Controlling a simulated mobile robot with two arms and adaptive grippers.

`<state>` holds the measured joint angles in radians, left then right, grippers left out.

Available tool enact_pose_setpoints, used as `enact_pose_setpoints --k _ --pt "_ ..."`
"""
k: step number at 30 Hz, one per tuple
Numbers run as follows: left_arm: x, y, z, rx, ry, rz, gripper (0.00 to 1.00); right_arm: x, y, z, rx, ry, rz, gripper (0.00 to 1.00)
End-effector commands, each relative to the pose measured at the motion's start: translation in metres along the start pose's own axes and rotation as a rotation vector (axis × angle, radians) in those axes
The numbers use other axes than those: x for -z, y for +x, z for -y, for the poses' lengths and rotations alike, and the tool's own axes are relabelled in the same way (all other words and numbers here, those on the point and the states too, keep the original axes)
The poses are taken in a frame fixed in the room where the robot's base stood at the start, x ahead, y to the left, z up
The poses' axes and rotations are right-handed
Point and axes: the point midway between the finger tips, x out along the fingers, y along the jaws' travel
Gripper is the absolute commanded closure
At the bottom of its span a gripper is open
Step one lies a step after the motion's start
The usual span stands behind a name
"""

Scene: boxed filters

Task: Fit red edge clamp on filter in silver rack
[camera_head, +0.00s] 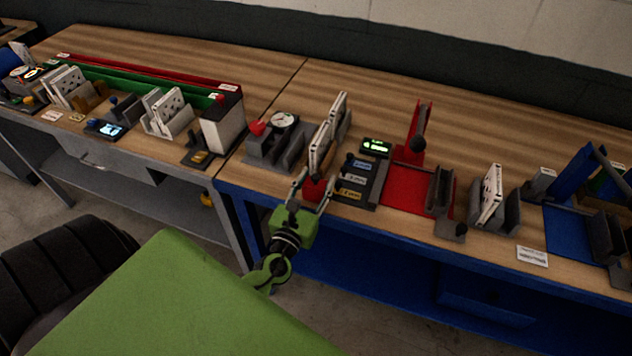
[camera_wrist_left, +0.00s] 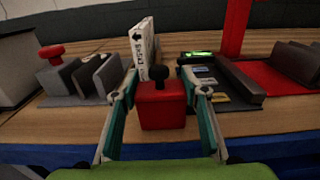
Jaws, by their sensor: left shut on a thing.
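My left gripper (camera_head: 312,188) is at the front edge of the blue-framed bench. It is shut on a red block with a black knob, seemingly the red edge clamp (camera_wrist_left: 162,108); in the head view the clamp (camera_head: 313,190) is partly hidden by the fingers. White boxed filters stand on edge just behind it, the nearer filter (camera_head: 320,148) and a farther one (camera_head: 342,112). One filter (camera_wrist_left: 143,48) shows behind the clamp, slightly left. A grey slotted rack (camera_head: 284,158) is left of them. I cannot tell which rack is the silver one. The filters' lower edges are hidden.
Right of the clamp are a grey labelled tray (camera_head: 361,182), a lit green display (camera_head: 376,147) and a red press (camera_head: 416,150). Another grey rack with a filter (camera_head: 490,194) stands farther right. A tall white-and-grey bin (camera_head: 223,128) stands left. The bench behind is clear.

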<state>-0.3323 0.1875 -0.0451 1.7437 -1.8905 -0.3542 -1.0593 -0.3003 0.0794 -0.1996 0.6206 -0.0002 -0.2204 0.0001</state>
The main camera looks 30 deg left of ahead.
Motion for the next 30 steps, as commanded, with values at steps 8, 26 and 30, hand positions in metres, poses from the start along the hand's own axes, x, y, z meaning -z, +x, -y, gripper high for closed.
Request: enact_pose_setpoints --k 8,26,30 --pt "0.003 0.0 0.0 0.0 0.0 0.0 0.44 0.0 0.003 0.0 0.0 0.0 0.0 0.6" --pt "0.004 -0.027 0.0 0.001 0.001 -0.004 0.43 -0.001 0.009 0.0 0.0 0.0 0.0 0.6" --pt "0.005 -0.058 0.0 0.001 0.0 -0.004 0.43 -0.002 0.02 0.001 0.0 0.0 0.0 0.6"
